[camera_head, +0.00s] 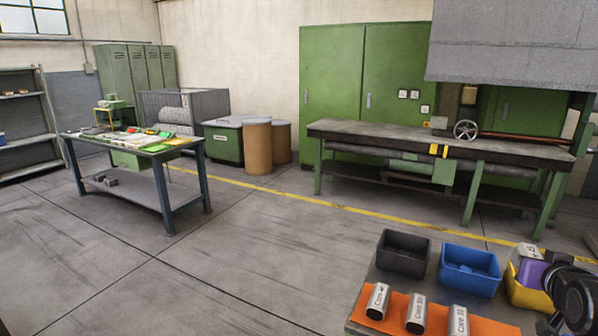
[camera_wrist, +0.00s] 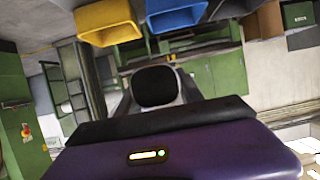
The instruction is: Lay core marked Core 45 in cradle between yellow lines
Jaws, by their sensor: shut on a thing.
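My gripper (camera_head: 533,270), with a purple body, is at the lower right of the head view, beside the yellow bin. It is shut on a grey core (camera_head: 528,249), whose label is small and turned but seems to read 45. In the wrist view the core (camera_wrist: 181,93) shows its dark end, pointing away from the purple body. Three other light grey cores lie on an orange mat (camera_head: 399,305); the left one (camera_head: 378,300) seems marked Core 40. Two yellow marks (camera_head: 438,150) show on the front of the long green bench; I cannot make out a cradle there.
A black bin (camera_head: 403,252), a blue bin (camera_head: 470,267) and a yellow bin (camera_head: 528,292) stand behind the mat. The long bench (camera_head: 340,130) stands against the back wall. A cluttered table (camera_head: 182,190) stands at left. The floor between is clear.

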